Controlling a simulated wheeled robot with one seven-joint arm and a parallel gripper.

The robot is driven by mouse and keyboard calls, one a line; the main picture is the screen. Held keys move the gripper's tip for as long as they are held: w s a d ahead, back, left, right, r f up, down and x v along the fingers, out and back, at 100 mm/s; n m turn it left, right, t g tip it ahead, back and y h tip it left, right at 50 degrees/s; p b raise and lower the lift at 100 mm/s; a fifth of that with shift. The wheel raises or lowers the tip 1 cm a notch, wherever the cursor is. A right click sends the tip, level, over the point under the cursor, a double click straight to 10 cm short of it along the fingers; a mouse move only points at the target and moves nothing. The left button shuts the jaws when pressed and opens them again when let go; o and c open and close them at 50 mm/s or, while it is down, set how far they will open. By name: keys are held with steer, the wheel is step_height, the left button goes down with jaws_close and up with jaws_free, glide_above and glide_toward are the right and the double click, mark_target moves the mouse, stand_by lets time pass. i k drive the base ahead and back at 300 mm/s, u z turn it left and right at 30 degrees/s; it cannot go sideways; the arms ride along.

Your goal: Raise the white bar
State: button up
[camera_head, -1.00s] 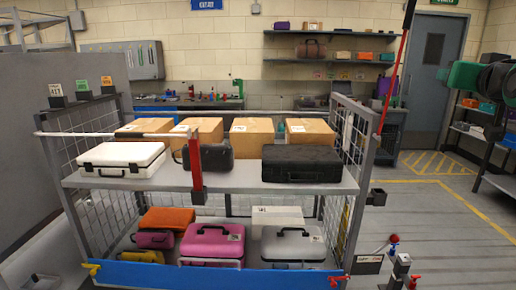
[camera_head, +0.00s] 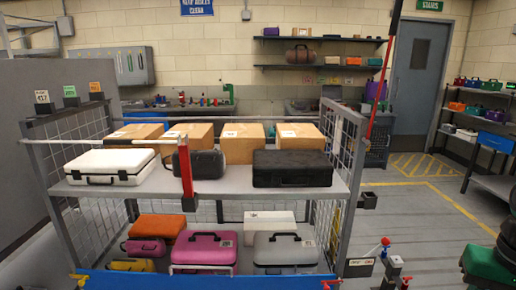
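The white bar (camera_head: 95,141) is thin and lies nearly level across the left half of the rack's front, above the upper shelf. Its right end is at a red upright piece (camera_head: 185,168); its left end reaches past the rack's left side. It passes in front of the cartons and above a white case (camera_head: 110,166).
The rack's upper shelf (camera_head: 235,188) holds cases and cartons; several cases sit below. A blue bar (camera_head: 200,283) crosses the bottom front. A red and black pole (camera_head: 385,70) stands steeply at the right. Small levers (camera_head: 390,262) stand right of the rack. Floor to the right is open.

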mark_target(105, 142)
steer(key=u, duration=1.3)
steer(key=i, duration=0.8)
steer(key=u, duration=0.35)
